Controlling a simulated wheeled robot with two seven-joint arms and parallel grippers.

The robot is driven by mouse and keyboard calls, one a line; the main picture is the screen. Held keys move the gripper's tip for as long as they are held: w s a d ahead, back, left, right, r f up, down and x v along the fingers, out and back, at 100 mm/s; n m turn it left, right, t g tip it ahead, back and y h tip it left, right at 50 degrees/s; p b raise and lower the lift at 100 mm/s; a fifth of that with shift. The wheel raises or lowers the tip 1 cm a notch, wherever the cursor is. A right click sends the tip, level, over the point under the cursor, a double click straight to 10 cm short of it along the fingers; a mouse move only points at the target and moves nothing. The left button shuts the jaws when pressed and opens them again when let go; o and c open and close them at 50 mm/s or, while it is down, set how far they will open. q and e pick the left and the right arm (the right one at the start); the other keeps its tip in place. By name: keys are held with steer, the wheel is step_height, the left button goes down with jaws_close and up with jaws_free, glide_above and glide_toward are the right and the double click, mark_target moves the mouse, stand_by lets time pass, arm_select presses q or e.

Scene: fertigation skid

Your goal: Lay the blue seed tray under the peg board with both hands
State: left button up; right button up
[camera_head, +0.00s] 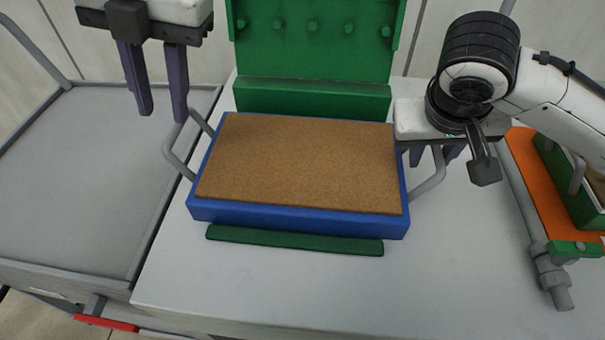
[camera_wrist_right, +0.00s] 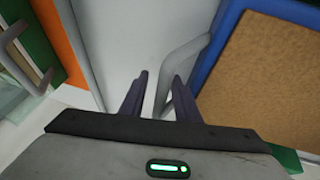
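The blue seed tray (camera_head: 298,218), filled with a brown surface, lies on the grey table in front of the green peg board (camera_head: 315,40). It has a grey wire handle at each side. My left gripper (camera_head: 162,112) is open and empty, above and behind the left handle (camera_head: 172,155). My right gripper (camera_head: 432,160) is by the right handle (camera_head: 432,180), partly hidden by its own wrist. In the right wrist view the right gripper's fingers (camera_wrist_right: 158,88) are apart. The right handle (camera_wrist_right: 190,62) shows beside and between them; I cannot tell whether they touch it.
A dark green strip (camera_head: 295,241) lies along the tray's front edge. A grey cart top (camera_head: 70,180) is at the left. An orange panel (camera_head: 528,165) with a green tray (camera_head: 568,185) and grey pipe fittings (camera_head: 550,268) are at the right. The table's front is clear.

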steer(key=v, duration=1.2)
steer(key=shift+r+p, duration=2.9)
steer(key=shift+p, duration=0.05)
steer(key=shift+r, duration=0.1)
step_height(320, 180, up, 7)
steer(key=p, duration=0.8)
